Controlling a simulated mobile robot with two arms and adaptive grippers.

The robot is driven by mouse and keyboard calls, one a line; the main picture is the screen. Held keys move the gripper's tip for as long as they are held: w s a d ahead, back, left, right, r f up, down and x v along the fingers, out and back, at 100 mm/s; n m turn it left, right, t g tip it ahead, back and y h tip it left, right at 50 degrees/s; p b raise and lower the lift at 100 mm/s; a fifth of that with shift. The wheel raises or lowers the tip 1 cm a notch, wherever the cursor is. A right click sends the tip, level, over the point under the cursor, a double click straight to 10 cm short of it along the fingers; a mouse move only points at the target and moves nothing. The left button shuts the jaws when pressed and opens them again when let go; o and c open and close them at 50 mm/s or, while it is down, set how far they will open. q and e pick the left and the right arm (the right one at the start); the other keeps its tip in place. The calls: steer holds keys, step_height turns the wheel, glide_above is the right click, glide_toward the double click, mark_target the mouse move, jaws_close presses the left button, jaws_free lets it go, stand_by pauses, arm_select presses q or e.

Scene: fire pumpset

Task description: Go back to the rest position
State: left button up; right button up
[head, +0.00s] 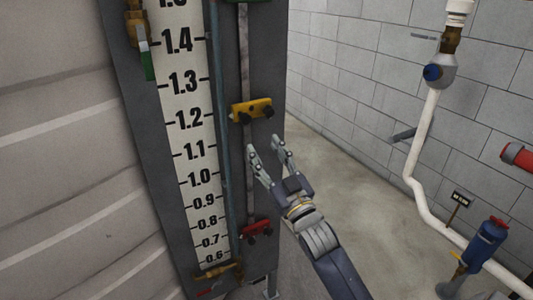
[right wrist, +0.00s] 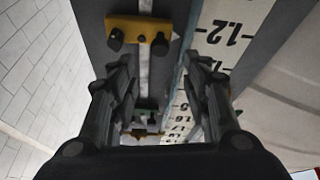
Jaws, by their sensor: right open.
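My right gripper (head: 266,156) is open and empty in the head view, its fingers pointing up toward the dark gauge panel. It is just below a yellow slider block (head: 251,110) and above a red slider block (head: 256,230). In the right wrist view, the two fingers of my right gripper (right wrist: 160,75) are spread apart, with the yellow block (right wrist: 138,30) beyond them and nothing between the tips that I can see held. My left gripper is not in view.
A white level scale (head: 190,120) with black numbers runs down the panel beside a corrugated tank wall (head: 60,150). To the right are a white pipe (head: 425,130), a blue valve body (head: 485,240) and a grey block wall (head: 370,60). Bare floor (head: 350,180) lies between.

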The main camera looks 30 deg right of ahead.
stand_by(0.4)
step_height(320, 180, down, 34)
steer(key=a+g, duration=0.2)
steer(key=g, duration=0.6)
steer(key=s+a+f+g, duration=0.1)
steer(key=s+f+g, duration=0.1)
steer(key=s+f, duration=0.7)
steer(key=s+a+f+g, duration=0.2)
steer(key=s+f+g, duration=0.15)
steer(key=f, duration=0.85)
steer(key=s+a+f+g, duration=0.1)
steer(key=s+f, duration=0.5)
steer(key=s, duration=0.6)
steer(key=s+a+f+g, duration=0.1)
steer(key=s+f+g, duration=0.3)
steer(key=s, duration=0.8)
steer(key=s+a+f+n+g, duration=0.1)
steer(key=s+a+f+g, duration=0.1)
steer(key=s+f, duration=0.6)
steer(key=s+g, duration=0.1)
steer(key=s, duration=0.3)
steer(key=shift+s+f+y, duration=0.35)
steer(key=shift+f+y, duration=0.05)
steer(key=shift+a, duration=0.1)
steer(key=shift+c, duration=0.5)
